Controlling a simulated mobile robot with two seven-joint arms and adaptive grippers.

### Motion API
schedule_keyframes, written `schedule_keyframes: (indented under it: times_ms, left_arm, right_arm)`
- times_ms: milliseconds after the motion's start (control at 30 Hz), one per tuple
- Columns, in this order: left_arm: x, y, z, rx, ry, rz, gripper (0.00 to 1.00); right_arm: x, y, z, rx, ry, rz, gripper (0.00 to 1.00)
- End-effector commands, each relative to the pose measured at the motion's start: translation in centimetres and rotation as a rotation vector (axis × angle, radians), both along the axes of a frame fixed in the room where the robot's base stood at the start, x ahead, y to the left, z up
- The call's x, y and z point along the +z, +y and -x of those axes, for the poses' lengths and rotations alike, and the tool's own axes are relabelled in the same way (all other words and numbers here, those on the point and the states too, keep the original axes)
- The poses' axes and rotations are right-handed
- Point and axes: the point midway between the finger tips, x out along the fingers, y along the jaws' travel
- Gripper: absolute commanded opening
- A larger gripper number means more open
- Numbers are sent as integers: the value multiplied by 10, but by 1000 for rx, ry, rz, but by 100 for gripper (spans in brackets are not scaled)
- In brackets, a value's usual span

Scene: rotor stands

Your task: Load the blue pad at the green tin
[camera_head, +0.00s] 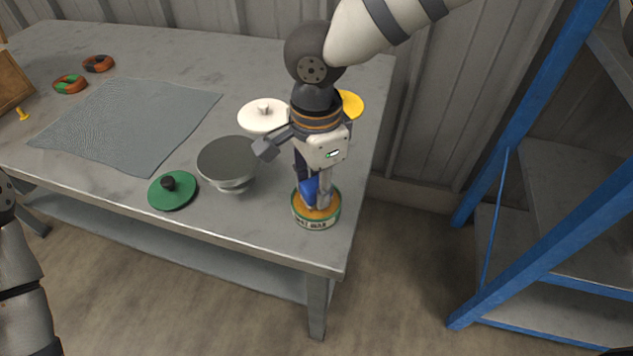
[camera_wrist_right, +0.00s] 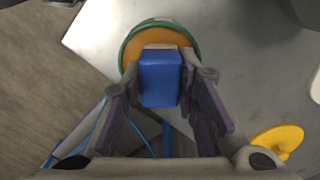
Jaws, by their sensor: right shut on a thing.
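The green tin (camera_head: 318,222) stands near the front right corner of the table, with a green rim and an orange-brown surface inside it. It also shows in the right wrist view (camera_wrist_right: 128,52). My right gripper (camera_head: 313,196) points down over the tin, shut on the blue pad (camera_head: 309,188). The pad shows as a blue block between the fingers in the right wrist view (camera_wrist_right: 160,80). It is over or at the tin's orange surface; I cannot tell whether they touch. My left gripper is not in view.
On the grey table (camera_head: 260,222) are a green disc with a black knob (camera_head: 172,191), a grey-topped stand (camera_head: 228,160), a white disc (camera_head: 263,117), a yellow disc (camera_head: 351,104), a grey mat (camera_head: 130,122) and two rings (camera_head: 70,84). A blue-framed shelf (camera_head: 540,255) stands right.

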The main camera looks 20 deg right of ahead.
Motion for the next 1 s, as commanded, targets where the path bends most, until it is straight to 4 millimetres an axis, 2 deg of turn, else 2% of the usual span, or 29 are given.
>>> schedule_keyframes:
  times_ms: [400, 1000]
  left_arm:
    - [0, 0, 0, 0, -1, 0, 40]
    - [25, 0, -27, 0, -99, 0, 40]
  right_arm:
    - [-1, 0, 1, -1, 5, 1, 5]
    - [65, 0, 0, -1, -5, 0, 5]
